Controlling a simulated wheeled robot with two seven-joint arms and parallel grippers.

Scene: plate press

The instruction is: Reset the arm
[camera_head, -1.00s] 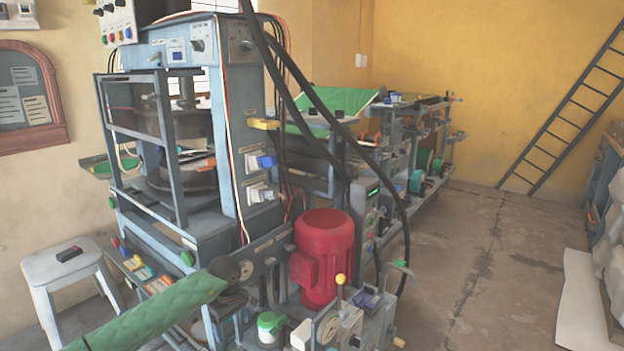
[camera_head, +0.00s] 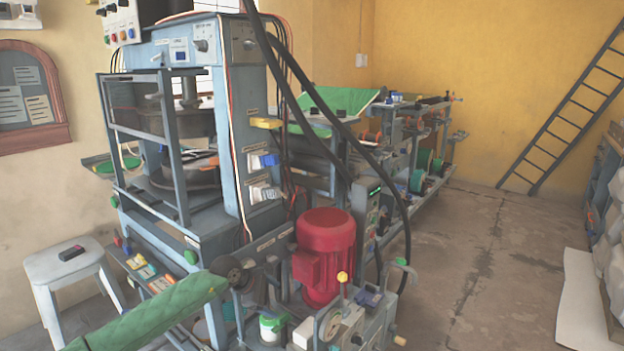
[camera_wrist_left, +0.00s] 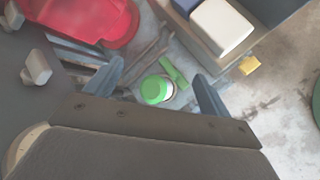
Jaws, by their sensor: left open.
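My left arm, in a green quilted sleeve, comes in from the lower left of the head view. Its dark wrist end and gripper (camera_head: 240,282) are over the front of the press, left of the red motor. The fingers are hard to make out there. In the left wrist view the left gripper (camera_wrist_left: 157,84) is open, its two grey fingers apart with nothing held between them. A white jar with a green lid (camera_wrist_left: 156,90) lies below, in the gap between the fingers as seen. My right gripper is not in view.
The red motor (camera_head: 324,258) stands close to the right of my left wrist. The blue-grey press frame (camera_head: 245,130) rises behind it, with black hoses (camera_head: 335,145) hanging down. A white stool (camera_head: 72,262) is at left. The floor (camera_head: 480,270) is clear at right.

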